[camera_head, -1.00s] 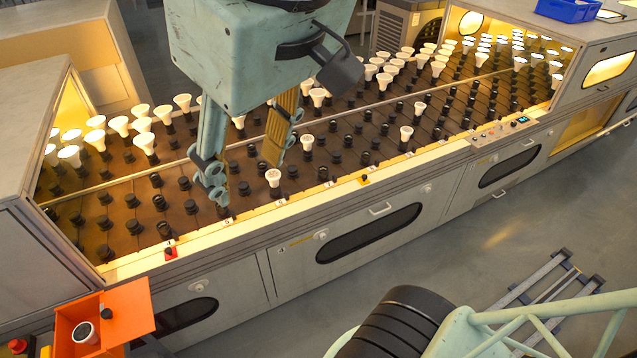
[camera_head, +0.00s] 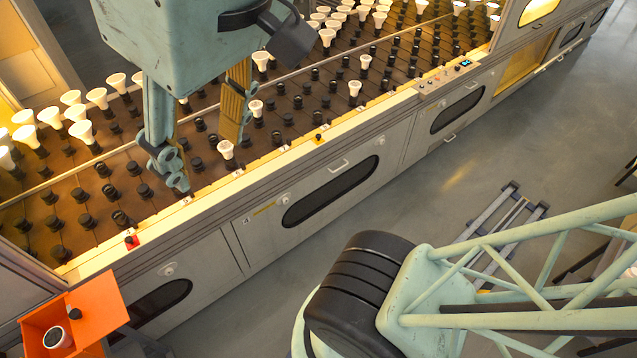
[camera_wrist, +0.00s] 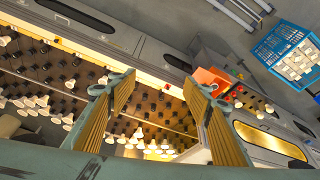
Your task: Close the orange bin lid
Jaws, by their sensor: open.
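The orange bin (camera_head: 38,325) is at the lower left of the head view, at the front of the bench. Its orange lid (camera_head: 98,306) stands open, tilted out to the right, with a black knob (camera_head: 75,314) by its left edge. A white-rimmed round object (camera_head: 56,338) shows inside the bin. My gripper (camera_head: 208,150) is open and empty over the bench, up and to the right of the bin and apart from it. In the wrist view, my gripper (camera_wrist: 158,84) has its fingers spread, and the orange bin (camera_wrist: 208,78) shows just beyond the right fingertip.
A small red block with a black knob (camera_head: 131,241) sits on the bench's front edge. A blue crate (camera_wrist: 290,50) shows in the wrist view. The floor ahead is mostly clear.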

